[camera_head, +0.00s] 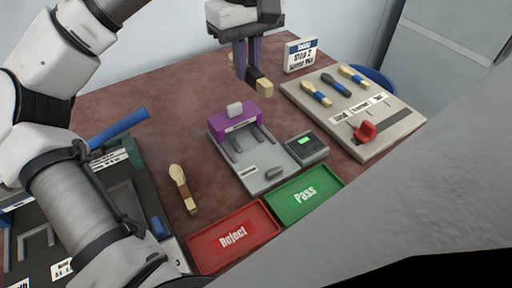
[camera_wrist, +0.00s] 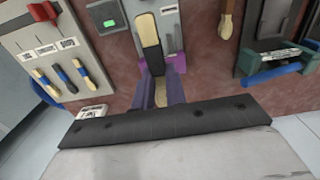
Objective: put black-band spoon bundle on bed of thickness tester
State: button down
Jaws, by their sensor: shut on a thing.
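My gripper (camera_head: 252,79) is shut on the black-band spoon bundle (camera_head: 264,87), a pale wooden bundle with a dark band. In the head view it is held above the back of the table, behind the thickness tester (camera_head: 218,122). In the wrist view the bundle (camera_wrist: 147,28) sticks out past my purple fingers (camera_wrist: 158,88), and its dark band shows. The tester has a purple frame, a grey bed (camera_head: 262,178) and a small display with a green screen (camera_head: 304,141). In the wrist view the bundle hides part of the tester (camera_wrist: 169,20).
A green Pass tray (camera_head: 324,184) and red Reject tray (camera_head: 258,216) stand before the tester. A brown-banded spoon (camera_head: 182,188) lies to its left. A grey board (camera_head: 400,128) with several banded pieces and a red slider (camera_head: 365,132) is at right. A sign (camera_head: 300,55) stands behind.

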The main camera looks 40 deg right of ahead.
jog(key=shift+s+d+f, duration=0.1)
jog(key=shift+s+d, duration=0.25)
jog(key=shift+s, duration=0.05)
notch_tip(320, 180, down, 20)
jog(key=shift+s+r+b, duration=0.1)
jog(key=shift+b, duration=0.35)
jog(key=c, duration=1.4)
grip_release()
jog(key=shift+c, duration=0.2)
notch_tip(320, 180, up, 12)
